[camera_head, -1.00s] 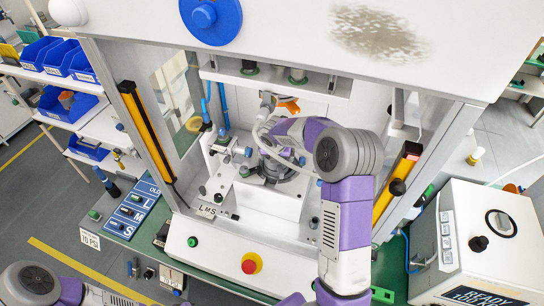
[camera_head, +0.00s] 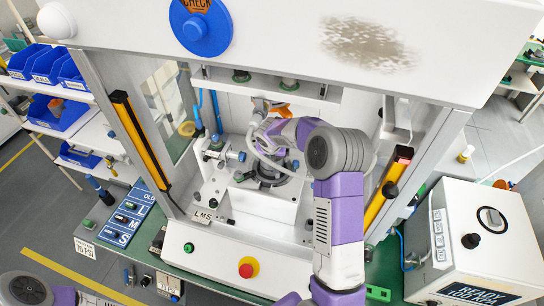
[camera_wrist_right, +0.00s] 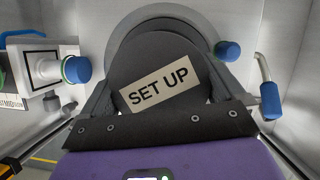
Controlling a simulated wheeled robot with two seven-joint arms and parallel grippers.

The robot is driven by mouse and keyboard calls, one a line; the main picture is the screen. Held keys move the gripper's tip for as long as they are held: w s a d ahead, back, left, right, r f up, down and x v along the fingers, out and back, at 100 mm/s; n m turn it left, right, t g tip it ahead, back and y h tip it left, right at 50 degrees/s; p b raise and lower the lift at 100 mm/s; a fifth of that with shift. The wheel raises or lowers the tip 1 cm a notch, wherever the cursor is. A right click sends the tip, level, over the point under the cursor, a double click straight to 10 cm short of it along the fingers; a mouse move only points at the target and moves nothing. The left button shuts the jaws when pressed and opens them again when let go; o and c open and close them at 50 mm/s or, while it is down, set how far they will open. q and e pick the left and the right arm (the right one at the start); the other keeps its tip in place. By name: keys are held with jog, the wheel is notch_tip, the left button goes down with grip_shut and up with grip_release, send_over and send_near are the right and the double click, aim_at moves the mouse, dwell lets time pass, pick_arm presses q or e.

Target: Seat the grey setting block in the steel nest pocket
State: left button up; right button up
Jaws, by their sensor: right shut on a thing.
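The grey setting block (camera_wrist_right: 155,75) fills the middle of the right wrist view as a dark round-topped body with a "SET UP" label. My right gripper (camera_wrist_right: 165,85) is shut on it, one dark finger on each side. In the head view my right gripper (camera_head: 268,158) reaches into the press, over the round steel nest (camera_head: 272,176) on the white fixture. A grey ring (camera_wrist_right: 150,18) shows behind the block in the wrist view. The arm and gripper hide much of the nest, so I cannot tell whether the block sits in the pocket. My left gripper is out of view.
Blue-capped clamps stand left (camera_wrist_right: 75,69) and right (camera_wrist_right: 270,100) of the block. Yellow light bars (camera_head: 140,138) and (camera_head: 388,190) line the press opening. The front panel has a red button (camera_head: 246,270). A white control box (camera_head: 475,240) stands at right.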

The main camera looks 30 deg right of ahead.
jog(key=shift+f+b, duration=0.95)
jog(key=shift+f, duration=0.8)
jog(key=o, duration=1)
jog(key=v, duration=0.7)
jog(key=shift+s+a+r, duration=0.1)
jog(key=shift+s+r, duration=0.05)
jog(key=shift+r, duration=0.1)
